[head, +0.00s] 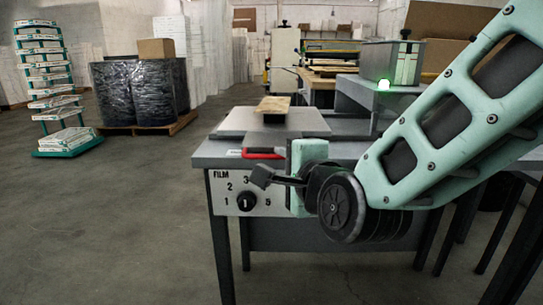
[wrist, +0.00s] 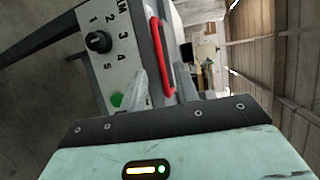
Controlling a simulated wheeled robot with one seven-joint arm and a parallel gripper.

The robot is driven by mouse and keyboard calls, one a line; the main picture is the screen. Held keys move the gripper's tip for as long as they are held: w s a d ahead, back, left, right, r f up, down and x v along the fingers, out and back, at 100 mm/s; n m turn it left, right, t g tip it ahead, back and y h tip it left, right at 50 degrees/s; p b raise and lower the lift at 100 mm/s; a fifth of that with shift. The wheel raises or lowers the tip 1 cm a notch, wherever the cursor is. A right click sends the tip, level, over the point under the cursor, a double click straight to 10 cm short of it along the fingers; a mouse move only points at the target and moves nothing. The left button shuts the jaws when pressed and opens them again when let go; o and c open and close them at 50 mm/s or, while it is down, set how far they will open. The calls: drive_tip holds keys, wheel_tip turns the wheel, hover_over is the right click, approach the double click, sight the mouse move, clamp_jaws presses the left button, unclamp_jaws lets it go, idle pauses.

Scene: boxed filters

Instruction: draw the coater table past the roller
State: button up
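The coater table (head: 240,122) is a flat grey plate on top of a grey bench, with a small wooden board (head: 273,104) lying on it. A red bar handle (head: 262,154) sticks out at its front edge. The handle also shows in the wrist view (wrist: 160,58). My gripper (head: 265,176) is at the bench front, just below and beside the handle. In the wrist view my gripper (wrist: 163,84) has its two fingers apart, with the handle's near end between them in the picture; I see no contact. I cannot clearly make out the roller.
The bench's front panel (head: 229,204) has a FILM dial (head: 246,201) with numbers; a green button (wrist: 117,99) shows in the wrist view. The floor at left is clear before a wrapped pallet (head: 140,92) and teal rack (head: 46,75).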

sight(273, 158)
drive_tip(key=x, duration=0.6)
drive_tip(key=shift+w+f, duration=0.1)
drive_tip(key=shift+w, duration=0.2)
clamp_jaws()
